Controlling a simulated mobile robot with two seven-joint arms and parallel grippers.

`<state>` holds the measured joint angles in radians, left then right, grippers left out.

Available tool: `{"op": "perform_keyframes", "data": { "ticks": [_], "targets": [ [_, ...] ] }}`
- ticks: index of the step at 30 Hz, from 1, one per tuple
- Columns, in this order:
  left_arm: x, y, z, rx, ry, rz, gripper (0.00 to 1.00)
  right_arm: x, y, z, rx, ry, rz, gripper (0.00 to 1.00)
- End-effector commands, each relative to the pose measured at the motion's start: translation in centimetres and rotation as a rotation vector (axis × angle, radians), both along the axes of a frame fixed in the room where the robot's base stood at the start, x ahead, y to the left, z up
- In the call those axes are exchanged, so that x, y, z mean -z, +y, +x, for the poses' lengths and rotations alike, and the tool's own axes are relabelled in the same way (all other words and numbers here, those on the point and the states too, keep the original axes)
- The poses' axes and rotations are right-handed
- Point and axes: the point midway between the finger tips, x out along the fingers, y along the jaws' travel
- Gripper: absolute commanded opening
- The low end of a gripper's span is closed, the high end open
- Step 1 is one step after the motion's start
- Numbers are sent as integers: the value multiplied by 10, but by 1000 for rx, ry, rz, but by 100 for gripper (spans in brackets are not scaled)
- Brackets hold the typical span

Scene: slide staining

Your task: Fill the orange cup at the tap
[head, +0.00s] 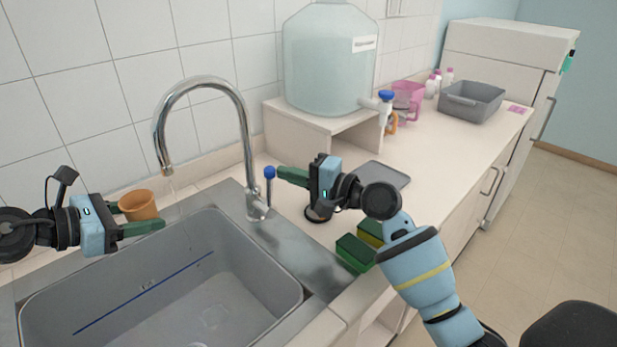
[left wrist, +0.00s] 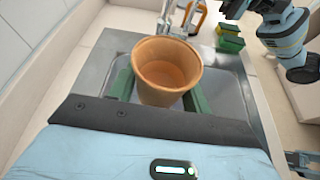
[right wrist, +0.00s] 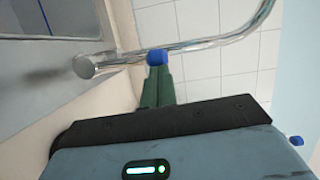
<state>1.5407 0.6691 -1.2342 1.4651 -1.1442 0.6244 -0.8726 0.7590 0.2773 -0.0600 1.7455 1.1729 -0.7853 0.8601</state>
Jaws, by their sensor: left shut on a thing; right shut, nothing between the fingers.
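The orange cup (head: 138,205) is upright between the green fingers of my left gripper (head: 146,214), at the left of the sink. In the left wrist view I look into the cup (left wrist: 167,68) from above; I cannot tell whether it holds water. The chrome tap (head: 243,115) arches over the sink, its spout end up and to the right of the cup in the head view. My right gripper (head: 278,174) is shut and empty, its fingertips at the blue knob (head: 269,172) of the tap lever. The knob also shows at the fingertips in the right wrist view (right wrist: 157,57).
The grey sink basin (head: 285,280) lies below the cup. Green and yellow sponges (head: 355,252) lie at its right. A large water container (head: 328,60) stands on a shelf behind. A pink basket (head: 407,97) and grey bin (head: 471,103) are farther back on the counter.

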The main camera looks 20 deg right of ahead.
Motion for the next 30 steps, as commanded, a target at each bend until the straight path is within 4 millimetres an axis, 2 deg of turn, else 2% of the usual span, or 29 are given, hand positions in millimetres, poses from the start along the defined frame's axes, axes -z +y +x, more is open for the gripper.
{"op": "perform_keyframes", "data": {
  "ticks": [21,26,30],
  "targets": [
    [0,0,0,0,0,0,24,-1,1,-3,1,-12,-33,0],
    [0,0,0,0,0,-1,24,0,-10,-17,2,-12,-35,0],
    [0,0,0,0,0,-1,24,0,-27,-39,2,-11,-35,0]
  ]
}}
